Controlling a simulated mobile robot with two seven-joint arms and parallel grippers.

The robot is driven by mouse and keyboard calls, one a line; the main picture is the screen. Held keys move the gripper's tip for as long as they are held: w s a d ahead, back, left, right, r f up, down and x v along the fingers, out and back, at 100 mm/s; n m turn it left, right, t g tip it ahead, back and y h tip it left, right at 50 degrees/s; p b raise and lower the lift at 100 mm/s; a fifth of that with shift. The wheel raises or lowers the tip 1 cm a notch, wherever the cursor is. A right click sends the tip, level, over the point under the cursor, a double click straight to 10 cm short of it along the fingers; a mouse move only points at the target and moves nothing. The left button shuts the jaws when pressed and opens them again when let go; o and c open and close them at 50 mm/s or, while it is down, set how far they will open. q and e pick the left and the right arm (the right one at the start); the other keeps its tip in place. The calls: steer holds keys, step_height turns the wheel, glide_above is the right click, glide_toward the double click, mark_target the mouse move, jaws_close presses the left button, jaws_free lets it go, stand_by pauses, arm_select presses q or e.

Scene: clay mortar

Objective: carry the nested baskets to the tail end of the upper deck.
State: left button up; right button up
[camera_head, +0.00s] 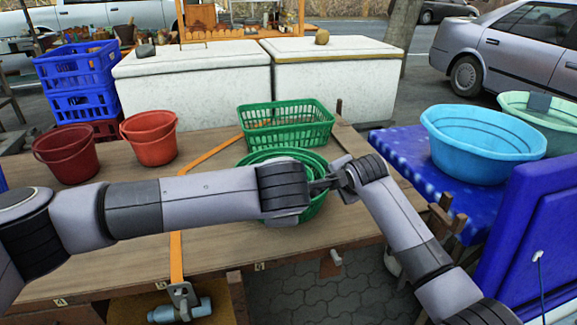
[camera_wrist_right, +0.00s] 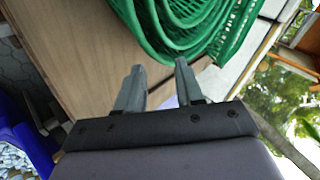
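The nested round green baskets (camera_head: 308,208) sit on the wooden deck (camera_head: 225,250), one rim inside another. My arms hide much of them in the head view. In the right wrist view their green mesh side (camera_wrist_right: 205,30) fills the upper middle. My left gripper (camera_head: 322,185) is over the right part of the baskets; its fingers are too small and overlapped to read. My right gripper (camera_head: 343,181) is close beside it at the baskets' right side. In the wrist view my right gripper (camera_wrist_right: 160,66) has its fingers apart, with nothing seen between them and the mesh just beyond.
A green rectangular basket (camera_head: 315,125) stands behind the nested ones. Two red buckets (camera_head: 68,155) (camera_head: 155,149) stand at the deck's left. An orange strap (camera_head: 176,255) crosses the deck. A blue-covered table (camera_head: 405,150) with basins (camera_head: 480,150) is at right. The deck's front middle is bare.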

steer(key=v, duration=1)
stand_by(0.4)
